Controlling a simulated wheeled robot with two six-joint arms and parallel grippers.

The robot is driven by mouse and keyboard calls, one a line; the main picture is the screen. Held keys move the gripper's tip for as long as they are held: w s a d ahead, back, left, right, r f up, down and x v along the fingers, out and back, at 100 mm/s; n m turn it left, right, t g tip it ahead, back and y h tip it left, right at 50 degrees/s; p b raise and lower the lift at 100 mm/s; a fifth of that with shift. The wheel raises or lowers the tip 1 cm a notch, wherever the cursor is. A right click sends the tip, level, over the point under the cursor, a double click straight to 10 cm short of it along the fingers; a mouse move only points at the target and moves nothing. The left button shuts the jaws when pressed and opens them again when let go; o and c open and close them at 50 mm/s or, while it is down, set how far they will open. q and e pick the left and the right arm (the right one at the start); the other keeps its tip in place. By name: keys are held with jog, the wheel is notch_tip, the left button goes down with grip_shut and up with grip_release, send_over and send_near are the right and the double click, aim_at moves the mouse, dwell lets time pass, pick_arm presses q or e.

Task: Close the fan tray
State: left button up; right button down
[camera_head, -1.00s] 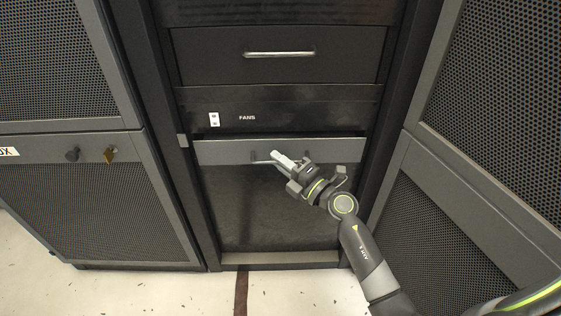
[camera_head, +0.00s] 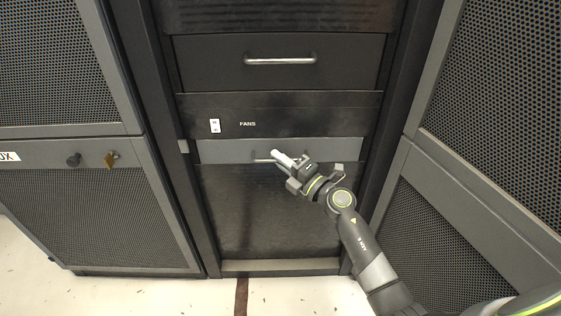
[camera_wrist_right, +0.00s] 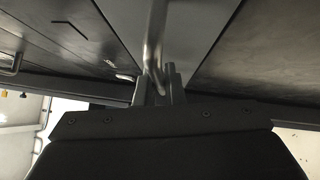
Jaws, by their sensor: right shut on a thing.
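The fan tray (camera_head: 225,151) is the grey-fronted drawer below the black panel marked FANS (camera_head: 247,124). Its front sits close under that panel; whether it is fully flush I cannot tell. My right gripper (camera_head: 279,159) is at the middle of the tray front, shut on the tray's handle, which is partly hidden by the fingers. In the right wrist view the metal handle bar (camera_wrist_right: 155,40) runs down between the two fingers (camera_wrist_right: 157,88). My left gripper is not in view.
Another drawer with a bar handle (camera_head: 281,60) is above the FANS panel. A small white switch (camera_head: 214,126) is left of the label. Perforated cabinet doors (camera_head: 95,215) stand at both sides. Pale floor (camera_head: 285,295) lies in front of the rack.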

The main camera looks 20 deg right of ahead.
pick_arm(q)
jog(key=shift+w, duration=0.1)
pick_arm(e)
jog(key=c, duration=1.5)
grip_release()
jog(key=shift+w+d, duration=0.1)
jog(key=shift+w, duration=0.05)
jog(key=shift+c, duration=0.2)
